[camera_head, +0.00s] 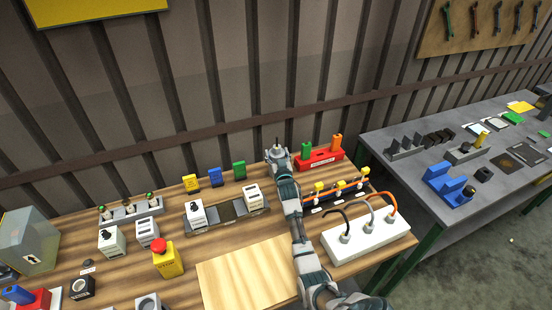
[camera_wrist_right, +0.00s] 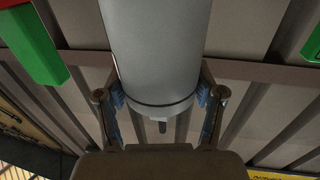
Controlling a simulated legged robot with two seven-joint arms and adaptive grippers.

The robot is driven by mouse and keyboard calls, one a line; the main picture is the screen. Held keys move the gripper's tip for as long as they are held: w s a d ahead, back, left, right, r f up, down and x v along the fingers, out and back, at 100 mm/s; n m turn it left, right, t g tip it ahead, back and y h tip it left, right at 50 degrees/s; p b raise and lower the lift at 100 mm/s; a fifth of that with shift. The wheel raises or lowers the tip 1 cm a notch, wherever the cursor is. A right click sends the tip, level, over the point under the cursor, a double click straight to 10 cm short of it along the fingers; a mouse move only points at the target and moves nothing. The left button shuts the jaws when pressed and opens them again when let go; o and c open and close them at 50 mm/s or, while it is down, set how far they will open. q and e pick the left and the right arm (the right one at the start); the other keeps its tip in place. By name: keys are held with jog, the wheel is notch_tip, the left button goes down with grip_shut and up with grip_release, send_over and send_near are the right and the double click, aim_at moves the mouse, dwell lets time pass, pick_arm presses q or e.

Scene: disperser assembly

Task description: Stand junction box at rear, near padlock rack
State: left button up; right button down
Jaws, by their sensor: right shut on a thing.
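My right gripper (camera_head: 278,158) is at the rear of the wooden bench, just left of the red padlock rack (camera_head: 318,161), which carries a green and an orange upright piece. In the right wrist view, my right gripper (camera_wrist_right: 160,98) is shut on a smooth grey round body (camera_wrist_right: 152,50), which looks like the junction box. It has a dark ring and a short dark stem at one end. In the head view only a small part of it shows above the gripper; its base is hidden, so I cannot tell whether it touches the bench. My left gripper is not in view.
Yellow, blue and green blocks (camera_head: 214,177) stand left of the gripper. A white block with cables (camera_head: 366,239) and a dark strip with yellow-topped parts lie to the right. A bare light board (camera_head: 247,277) lies in front. The corrugated wall (camera_head: 220,90) rises close behind.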

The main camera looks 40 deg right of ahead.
jog(key=shift+d+f, duration=0.15)
jog(key=shift+d, duration=0.2)
jog(key=shift+d+f, duration=0.15)
jog(key=shift+d, duration=0.25)
jog(key=shift+c, duration=1.4)
grip_release()
jog(key=shift+f, duration=0.15)
jog(key=shift+o, duration=0.7)
jog(key=shift+a, duration=0.1)
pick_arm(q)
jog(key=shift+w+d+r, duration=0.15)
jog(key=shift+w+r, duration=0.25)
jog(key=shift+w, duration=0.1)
pick_arm(e)
jog(key=shift+s+a+r, duration=0.1)
jog(key=shift+a+r, duration=0.15)
jog(key=shift+a, duration=0.25)
